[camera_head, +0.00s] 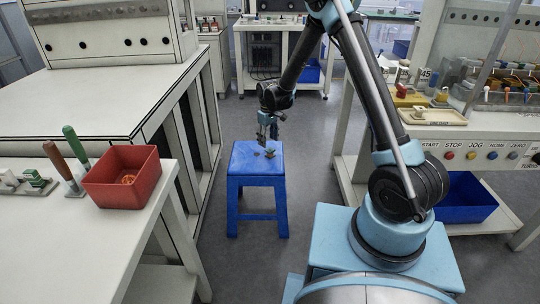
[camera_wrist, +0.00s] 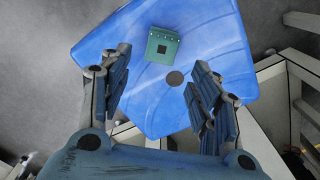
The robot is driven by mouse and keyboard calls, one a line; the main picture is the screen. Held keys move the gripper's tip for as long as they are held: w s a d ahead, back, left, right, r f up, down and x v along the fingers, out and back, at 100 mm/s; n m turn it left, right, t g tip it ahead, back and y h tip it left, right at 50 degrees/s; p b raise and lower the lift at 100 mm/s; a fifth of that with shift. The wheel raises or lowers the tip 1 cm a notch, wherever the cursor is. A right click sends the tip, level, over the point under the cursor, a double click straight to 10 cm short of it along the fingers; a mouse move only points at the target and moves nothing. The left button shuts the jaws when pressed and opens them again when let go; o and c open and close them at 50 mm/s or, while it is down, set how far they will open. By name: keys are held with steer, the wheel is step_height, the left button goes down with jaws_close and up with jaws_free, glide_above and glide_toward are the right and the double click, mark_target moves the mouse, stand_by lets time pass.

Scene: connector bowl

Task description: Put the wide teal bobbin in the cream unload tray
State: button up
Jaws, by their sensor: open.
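A teal block-like piece (camera_wrist: 162,45) with a dark square in its face lies on the blue stool (camera_wrist: 215,35) in the wrist view; it looks like the wide teal bobbin, though I cannot be sure. My gripper (camera_wrist: 160,95) is open and empty, its fingers apart above the stool, with the teal piece beyond the fingertips. In the head view my gripper (camera_head: 268,132) hangs over the blue stool (camera_head: 257,182), where small dark shapes show on the seat. The cream unload tray (camera_head: 432,117) sits on the right workbench, with a small item in it.
A dark round spot (camera_wrist: 175,78) marks the stool top. A red bin (camera_head: 122,177) and screwdriver-like tools stand on the left table. Pushbuttons line the right bench front (camera_head: 480,152), with a blue bin (camera_head: 468,197) below. Grey floor is clear around the stool.

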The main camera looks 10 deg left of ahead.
mark_target(269, 149)
steer(key=shift+s+d+f, duration=0.1)
steer(key=shift+d+f, duration=0.1)
steer(key=shift+f, duration=1.55)
steer(key=shift+s+d+f, duration=0.1)
steer(key=shift+d+f, duration=0.05)
steer(key=shift+f, duration=1.55)
steer(key=c, duration=1.2)
steer(key=shift+r, duration=0.1)
step_height(269, 149, up, 10)
steer(key=shift+f, duration=0.1)
